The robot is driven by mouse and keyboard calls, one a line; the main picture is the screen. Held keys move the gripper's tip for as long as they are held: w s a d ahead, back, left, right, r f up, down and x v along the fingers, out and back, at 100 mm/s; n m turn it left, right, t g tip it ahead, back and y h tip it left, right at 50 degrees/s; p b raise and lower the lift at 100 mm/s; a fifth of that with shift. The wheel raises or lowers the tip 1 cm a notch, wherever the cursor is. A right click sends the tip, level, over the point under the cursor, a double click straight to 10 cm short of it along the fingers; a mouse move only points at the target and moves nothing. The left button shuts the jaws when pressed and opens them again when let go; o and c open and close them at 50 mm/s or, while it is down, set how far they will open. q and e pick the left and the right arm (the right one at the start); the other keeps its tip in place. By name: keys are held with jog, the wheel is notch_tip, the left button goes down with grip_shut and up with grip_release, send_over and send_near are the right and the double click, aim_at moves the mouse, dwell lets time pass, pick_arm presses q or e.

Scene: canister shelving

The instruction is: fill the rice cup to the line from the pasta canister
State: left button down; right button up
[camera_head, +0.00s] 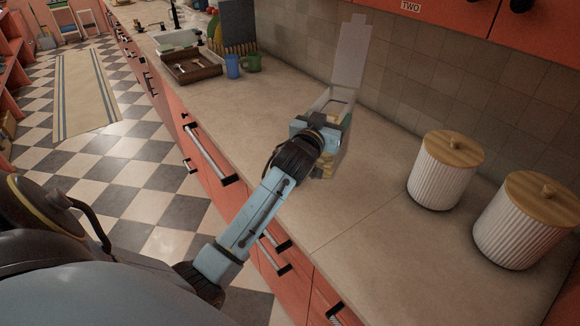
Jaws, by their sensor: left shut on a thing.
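A clear box-shaped canister (338,97) stands on the counter near the wall, with its flat lid (351,52) swung straight up. Something yellowish, which may be pasta, shows low in it, but the contents are too small to make out. My left gripper (320,128) is at the near side of this canister and shut on it, hiding much of its front. I cannot tell whether the canister touches the counter or is slightly raised. No cup with a fill line can be made out. My right gripper is not in view.
Two white ribbed canisters with wooden lids (445,172) (525,222) stand at the right. A blue cup (232,66) and a green mug (251,63) stand farther back by a brown tray (191,68). The counter (350,235) between is clear.

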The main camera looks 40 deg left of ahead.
aim_at(343, 108)
pick_arm(q)
jog(key=shift+w+d+r+p, duration=0.2)
jog(key=shift+d+r+p, duration=0.25)
jog(key=shift+d+r, duration=0.35)
jog(key=shift+w+d+r+p, duration=0.15)
jog(key=shift+d+r+p, duration=0.25)
jog(key=shift+d+r, duration=0.4)
jog(key=shift+f, duration=0.1)
